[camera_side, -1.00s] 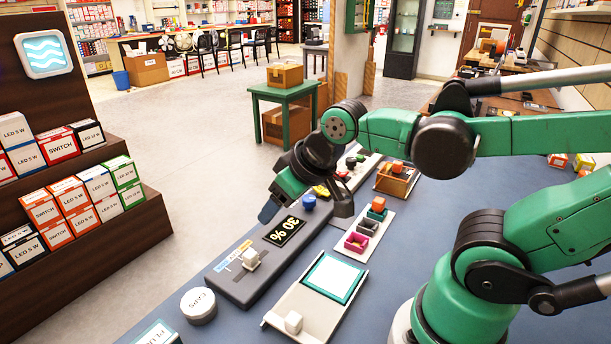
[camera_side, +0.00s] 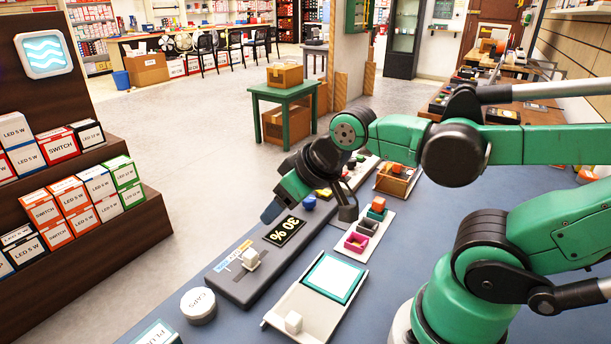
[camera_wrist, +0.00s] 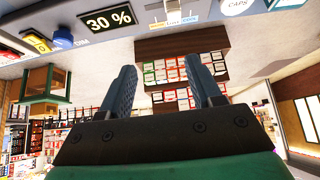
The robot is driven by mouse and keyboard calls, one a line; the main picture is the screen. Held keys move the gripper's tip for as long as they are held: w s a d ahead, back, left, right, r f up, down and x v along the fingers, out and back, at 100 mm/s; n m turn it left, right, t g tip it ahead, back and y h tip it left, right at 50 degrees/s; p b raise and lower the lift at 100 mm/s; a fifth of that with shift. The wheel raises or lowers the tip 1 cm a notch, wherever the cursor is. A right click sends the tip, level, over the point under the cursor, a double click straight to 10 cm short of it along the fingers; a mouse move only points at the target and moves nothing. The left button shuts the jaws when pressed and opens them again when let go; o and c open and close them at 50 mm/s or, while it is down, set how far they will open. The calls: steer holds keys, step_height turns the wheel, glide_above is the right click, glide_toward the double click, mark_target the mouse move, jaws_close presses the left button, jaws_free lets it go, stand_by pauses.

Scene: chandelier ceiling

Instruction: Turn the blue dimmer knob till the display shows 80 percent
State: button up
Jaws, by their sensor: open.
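The blue dimmer knob (camera_side: 309,202) stands on the dark control panel (camera_side: 228,283), just behind the display. The display (camera_side: 285,231) reads 30 %; in the wrist view the display (camera_wrist: 108,19) also reads 30 %. The blue knob (camera_wrist: 62,38) shows left of it there. My gripper (camera_side: 308,213) is tilted over the panel near the knob and display. In the wrist view my gripper (camera_wrist: 165,88) is open, with two blue-grey fingers apart and nothing between them. The knob is outside the fingers. In the side view the gripper partly frames the knob, and I cannot tell the exact gap.
A white slider block (camera_side: 251,259) sits on the panel's near part. A round CAPS tin (camera_side: 198,305) stands to its left. A tray with a teal-edged pad (camera_side: 335,278) and small coloured bins (camera_side: 356,242) lie to the right. Open floor lies beyond the table.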

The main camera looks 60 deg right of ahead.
steer(key=shift+o, duration=0.2)
steer(key=shift+o, duration=0.8)
steer(key=n+g, duration=0.7)
steer(key=n, duration=0.1)
glide_above(310, 198)
step_height(310, 198, down, 4)
steer(key=shift+a+f, duration=0.15)
steer(key=shift+f, duration=0.05)
steer(key=shift+d+f+n, duration=0.25)
steer(key=shift+f+n, duration=0.05)
steer(key=shift+f, duration=2.65)
